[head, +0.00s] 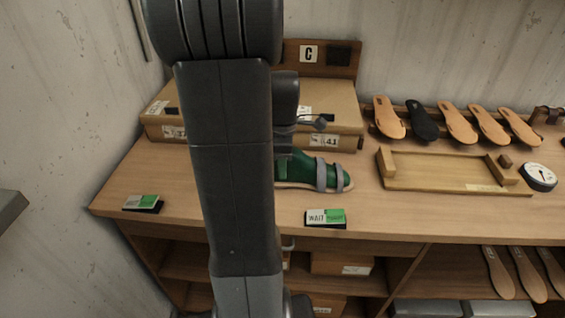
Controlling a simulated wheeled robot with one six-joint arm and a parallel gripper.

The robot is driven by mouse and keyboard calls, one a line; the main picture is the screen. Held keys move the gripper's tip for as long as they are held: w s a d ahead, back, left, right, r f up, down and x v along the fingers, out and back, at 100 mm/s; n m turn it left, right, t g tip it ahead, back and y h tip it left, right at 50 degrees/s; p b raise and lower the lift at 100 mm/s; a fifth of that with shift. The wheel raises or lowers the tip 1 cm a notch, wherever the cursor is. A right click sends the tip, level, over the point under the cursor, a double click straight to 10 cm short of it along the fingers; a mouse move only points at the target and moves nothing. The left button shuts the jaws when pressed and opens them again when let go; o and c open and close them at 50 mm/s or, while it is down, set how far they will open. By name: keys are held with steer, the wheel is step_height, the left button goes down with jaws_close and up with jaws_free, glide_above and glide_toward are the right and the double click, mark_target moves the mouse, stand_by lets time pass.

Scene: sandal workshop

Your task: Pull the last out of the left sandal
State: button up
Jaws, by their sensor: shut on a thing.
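A sandal with grey straps (321,176) and a pale sole stands on the bench, its toe to the right. A green last (303,168) sits in it under the straps. My gripper (283,150) comes down from above at the heel end and is shut on the last. My own arm hides the heel side and much of the gripper, so the fingertips show poorly. Only one sandal is in view; anything left of it is behind my arm.
Flat boxes (345,112) lie behind the sandal. A wooden tray frame (440,184) and a round dial (539,177) are to the right, with several insoles (459,124) behind. A WAIT card (325,217) stands at the front edge; another green-and-white card (143,202) is at left.

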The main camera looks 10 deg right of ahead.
steer(key=shift+r, duration=0.15)
steer(key=shift+a, duration=0.1)
steer(key=shift+w+a+p, duration=0.25)
steer(key=shift+a+p, duration=0.1)
steer(key=shift+a, duration=0.7)
steer(key=shift+a+r, duration=0.1)
steer(key=shift+w+a, duration=0.2)
steer(key=shift+a, duration=0.9)
steer(key=shift+a, duration=0.1)
steer(key=shift+w+a+r, duration=0.1)
steer(key=shift+w+a, duration=0.05)
steer(key=shift+a, duration=0.4)
steer(key=shift+w+a, duration=0.1)
steer(key=shift+a, duration=0.45)
steer(key=shift+a, duration=0.1)
steer(key=shift+w+a+p, duration=0.25)
steer(key=shift+a+p, duration=0.15)
steer(key=shift+a, duration=0.65)
